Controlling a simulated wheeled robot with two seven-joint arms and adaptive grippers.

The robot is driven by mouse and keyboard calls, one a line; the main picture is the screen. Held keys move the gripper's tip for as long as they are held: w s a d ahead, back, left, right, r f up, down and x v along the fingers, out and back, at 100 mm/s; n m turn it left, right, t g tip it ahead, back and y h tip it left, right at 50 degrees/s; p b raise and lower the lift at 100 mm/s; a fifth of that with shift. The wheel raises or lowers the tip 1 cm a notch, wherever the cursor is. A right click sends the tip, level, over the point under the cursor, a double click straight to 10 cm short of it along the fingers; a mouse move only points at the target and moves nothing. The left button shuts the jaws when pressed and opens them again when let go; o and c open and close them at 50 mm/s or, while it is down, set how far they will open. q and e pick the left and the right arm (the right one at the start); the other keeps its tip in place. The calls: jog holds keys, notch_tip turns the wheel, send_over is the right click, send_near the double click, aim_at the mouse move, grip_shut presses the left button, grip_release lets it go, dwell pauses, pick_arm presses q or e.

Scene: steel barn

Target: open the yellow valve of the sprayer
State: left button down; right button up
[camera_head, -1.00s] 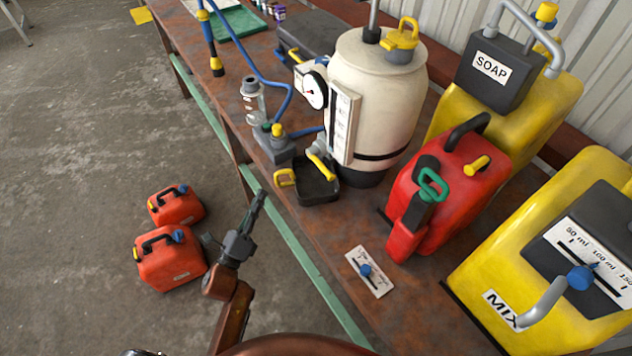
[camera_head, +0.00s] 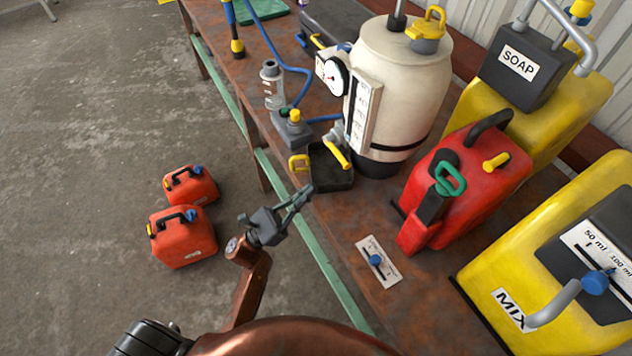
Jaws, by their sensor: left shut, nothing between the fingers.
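The sprayer is a cream tank (camera_head: 405,85) with a round gauge and a level scale, standing on the rusty bench. Its yellow valve lever (camera_head: 337,153) sits low on the tank's left side, slanting over a black drip tray (camera_head: 332,178). My left gripper (camera_head: 304,192) is shut and empty, just in front of the tray's near left corner, apart from the lever. Whether its tips touch the tray I cannot tell. My right gripper is out of view.
A blue-knobbed plate (camera_head: 378,262) lies on the bench (camera_head: 340,225). Two orange cans (camera_head: 183,236) sit on the clear floor.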

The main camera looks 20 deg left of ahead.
aim_at(338, 151)
pick_arm(q)
jog(key=x, duration=0.8)
jog(key=shift+w+d+r, duration=0.15)
jog(key=shift+w+d, duration=0.05)
jog(key=shift+w, duration=0.05)
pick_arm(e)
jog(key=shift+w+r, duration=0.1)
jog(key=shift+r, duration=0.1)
pick_arm(q)
jog(key=shift+w+a, duration=0.1)
